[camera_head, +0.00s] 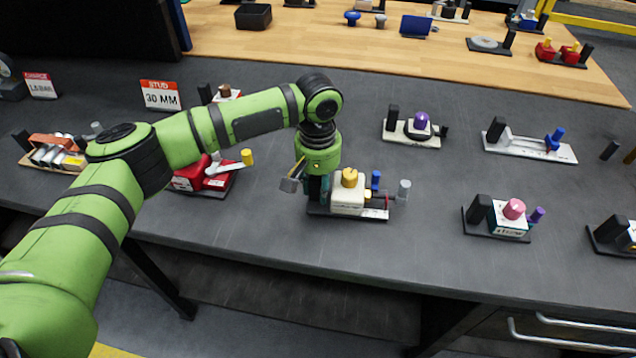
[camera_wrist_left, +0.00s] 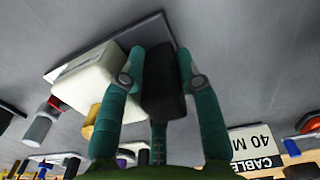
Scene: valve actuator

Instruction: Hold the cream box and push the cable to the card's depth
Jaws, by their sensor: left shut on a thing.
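The cream box (camera_head: 347,197) stands on a dark base plate near the table's front edge, with a yellow knob (camera_head: 349,177) on top. It also shows in the left wrist view (camera_wrist_left: 88,78). A grey cylinder (camera_head: 404,186) and a red part stick out at its right end; I cannot tell which part is the cable. My left gripper (camera_head: 318,194) reaches down at the box's left end. In the left wrist view its teal fingers (camera_wrist_left: 160,75) are shut on a black block (camera_wrist_left: 162,85) beside the box. A card reading CABLE 40 MM (camera_wrist_left: 256,145) shows there, partly cut off.
A red fixture (camera_head: 203,178) stands left of the box. Fixtures with a purple knob (camera_head: 421,120) and a pink knob (camera_head: 514,208) stand to the right. Cards reading STUD 30 MM (camera_head: 161,95) and CHARGE (camera_head: 39,85) stand at back left. The tabletop right of the box is partly clear.

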